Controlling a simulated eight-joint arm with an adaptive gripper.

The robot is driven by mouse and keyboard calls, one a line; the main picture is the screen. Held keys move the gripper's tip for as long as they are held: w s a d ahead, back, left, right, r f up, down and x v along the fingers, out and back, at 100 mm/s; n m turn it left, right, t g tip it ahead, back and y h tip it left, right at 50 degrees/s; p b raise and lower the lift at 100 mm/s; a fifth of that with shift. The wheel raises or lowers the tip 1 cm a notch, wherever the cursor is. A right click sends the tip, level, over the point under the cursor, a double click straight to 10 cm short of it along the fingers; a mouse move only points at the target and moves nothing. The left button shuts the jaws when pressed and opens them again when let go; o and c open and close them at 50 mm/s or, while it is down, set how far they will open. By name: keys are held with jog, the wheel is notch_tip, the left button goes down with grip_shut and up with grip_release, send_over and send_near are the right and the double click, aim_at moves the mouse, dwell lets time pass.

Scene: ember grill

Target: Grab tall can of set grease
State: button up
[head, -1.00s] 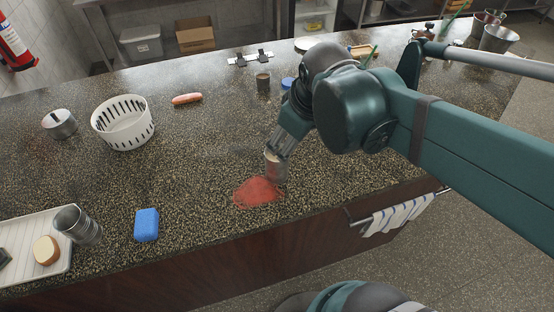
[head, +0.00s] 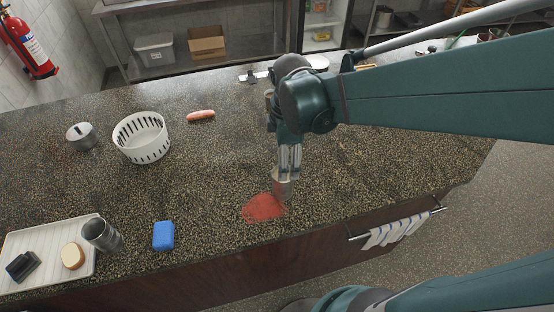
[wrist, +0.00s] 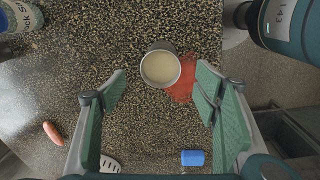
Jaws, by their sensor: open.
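The can of set grease (wrist: 160,67) stands on the counter as a round grey metal can with a pale cream fill. In the head view the can (head: 283,189) is beside a red patch, mostly hidden by my gripper. My gripper (head: 288,167) points down just above it. In the wrist view my gripper (wrist: 162,85) is open, with a green pad on each side. The can shows between and beyond the fingertips, with a gap on both sides. Nothing is held.
A red patch (head: 262,208) lies on the counter (head: 340,180) beside the can. Room right of the can is clear.

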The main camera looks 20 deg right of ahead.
aim_at(283, 185)
notch_tip(283, 185, down, 7)
jog(key=n, duration=0.1)
jog(key=shift+f, duration=0.15)
jog(key=shift+a, duration=0.1)
dwell(0.3)
jog(key=shift+f, duration=1.3)
jog(key=shift+w+f, duration=0.1)
jog(key=shift+w+a+f, duration=0.1)
jog(key=shift+f, duration=2.35)
jog(key=shift+c, duration=0.7)
